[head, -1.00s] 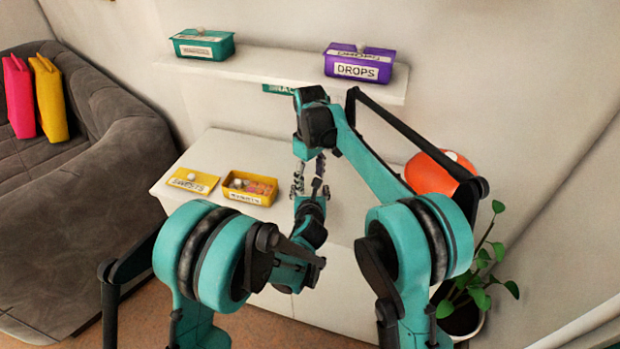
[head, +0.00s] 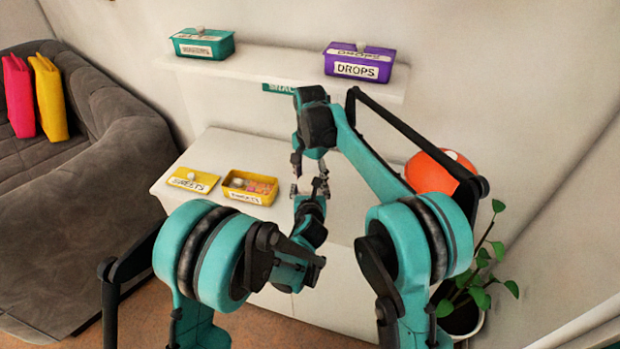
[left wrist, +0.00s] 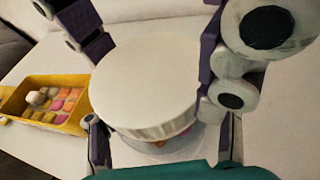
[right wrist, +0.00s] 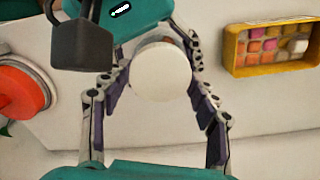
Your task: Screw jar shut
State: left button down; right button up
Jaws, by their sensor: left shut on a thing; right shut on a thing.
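A round white lid with a ribbed rim (left wrist: 145,80) is over a clear jar (left wrist: 160,152) in the left wrist view. A little coloured content shows just under the rim; most of the jar is hidden. My left gripper (left wrist: 162,136) is shut on the jar from below the lid. My right gripper (right wrist: 160,92) is shut on the lid, its purple-padded fingers on opposite sides. The lid's top also shows in the right wrist view (right wrist: 162,72). In the head view, the two grippers meet over the cabinet; the jar and lid cannot be made out there. I cannot tell how tightly the lid sits.
The white cabinet top (head: 222,150) holds an open yellow box of sweets (head: 249,200) and its yellow lid (head: 194,180). A shelf (head: 275,72) above carries a teal box (head: 203,44) and a purple box (head: 358,64). An orange round object (head: 437,172) is at right.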

jog(key=shift+m, duration=1.1)
jog(key=o, duration=1.3)
jog(key=shift+r, duration=2.25)
jog(key=shift+c, duration=0.4)
